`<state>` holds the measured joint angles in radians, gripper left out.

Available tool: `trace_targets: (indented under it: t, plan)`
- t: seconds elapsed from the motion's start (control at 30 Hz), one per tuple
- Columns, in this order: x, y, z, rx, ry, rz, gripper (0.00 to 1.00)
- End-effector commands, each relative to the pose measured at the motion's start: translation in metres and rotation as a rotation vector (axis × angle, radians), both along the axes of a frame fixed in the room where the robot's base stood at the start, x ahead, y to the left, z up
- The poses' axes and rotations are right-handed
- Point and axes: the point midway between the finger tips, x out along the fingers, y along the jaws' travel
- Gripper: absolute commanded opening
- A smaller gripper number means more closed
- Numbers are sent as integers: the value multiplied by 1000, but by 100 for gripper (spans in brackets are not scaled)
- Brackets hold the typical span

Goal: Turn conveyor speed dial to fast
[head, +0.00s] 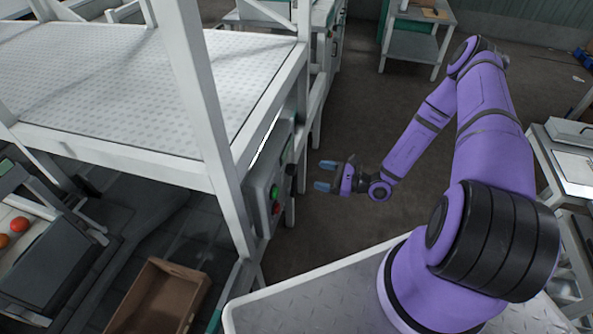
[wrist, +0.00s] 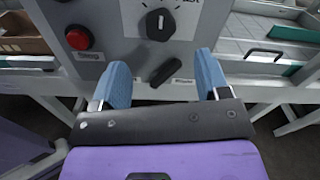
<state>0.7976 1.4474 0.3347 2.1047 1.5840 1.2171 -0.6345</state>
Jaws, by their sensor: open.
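The grey control panel (head: 262,192) is fixed to the white conveyor frame, left of my gripper (head: 324,176). In the wrist view the panel (wrist: 120,28) carries a black round dial (wrist: 160,25) with a white pointer line, standing roughly upright on a white label plate. The plate's lettering is cut off at the top, so the speed marks are unreadable. A black slanted lever (wrist: 165,72) sits below the dial. My gripper (wrist: 161,64) is open and empty, its blue fingers spread either side of the lever, below the dial. I cannot tell whether they touch anything.
The conveyor frame (head: 213,140) stands close to the panel. A cardboard box (head: 172,296) lies lower left. Open floor (head: 345,120) lies behind my gripper.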

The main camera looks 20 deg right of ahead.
Motion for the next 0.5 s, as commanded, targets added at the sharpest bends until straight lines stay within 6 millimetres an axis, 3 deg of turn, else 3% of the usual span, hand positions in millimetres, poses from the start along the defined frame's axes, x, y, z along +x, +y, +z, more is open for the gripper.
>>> trace_targets:
  t: [0.3,0.5]
  plan:
    - [33,46,0,1,-1,2,69]
    - [47,66,0,0,0,2,69]
